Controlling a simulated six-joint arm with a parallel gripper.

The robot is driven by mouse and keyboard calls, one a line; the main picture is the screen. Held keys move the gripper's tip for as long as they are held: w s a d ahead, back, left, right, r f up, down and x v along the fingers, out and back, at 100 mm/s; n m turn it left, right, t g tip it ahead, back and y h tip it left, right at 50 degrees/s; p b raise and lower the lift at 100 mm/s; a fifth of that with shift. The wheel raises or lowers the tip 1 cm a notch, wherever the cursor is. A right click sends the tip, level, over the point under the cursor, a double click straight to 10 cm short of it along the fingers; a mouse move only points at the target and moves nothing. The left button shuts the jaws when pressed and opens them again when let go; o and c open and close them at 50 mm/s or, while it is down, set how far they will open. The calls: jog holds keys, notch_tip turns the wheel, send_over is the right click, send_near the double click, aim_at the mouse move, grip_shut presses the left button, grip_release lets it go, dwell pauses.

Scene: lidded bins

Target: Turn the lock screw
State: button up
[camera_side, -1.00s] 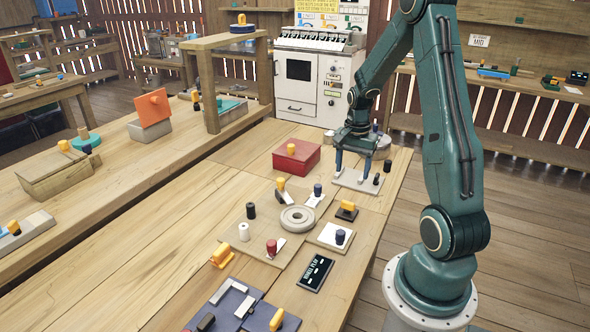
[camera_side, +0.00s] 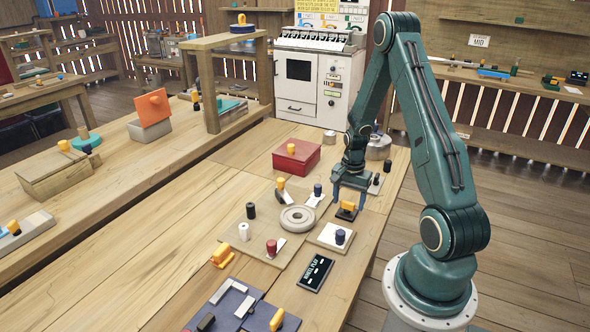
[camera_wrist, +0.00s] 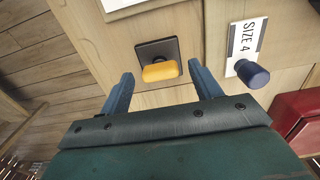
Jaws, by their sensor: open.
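An orange knob (camera_side: 348,206) on a small dark square plate (camera_side: 346,215) looks like the lock screw, though no label confirms it. It sits near the right edge of the table. The wrist view shows the knob (camera_wrist: 160,72) and its dark plate (camera_wrist: 157,48) just ahead of my fingertips, in line with the gap. My gripper (camera_side: 349,196) is open and empty, pointing down just behind and above the knob in the side view. In the wrist view my gripper (camera_wrist: 160,71) has one finger on each side, with neither visibly touching the knob. Exact height is hard to tell.
A dark blue knob (camera_wrist: 253,74) by a "SIZE 4" label (camera_wrist: 245,45) stands right of my fingers.

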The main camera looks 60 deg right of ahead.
jog(key=shift+f, duration=0.3)
jog(key=c, duration=1)
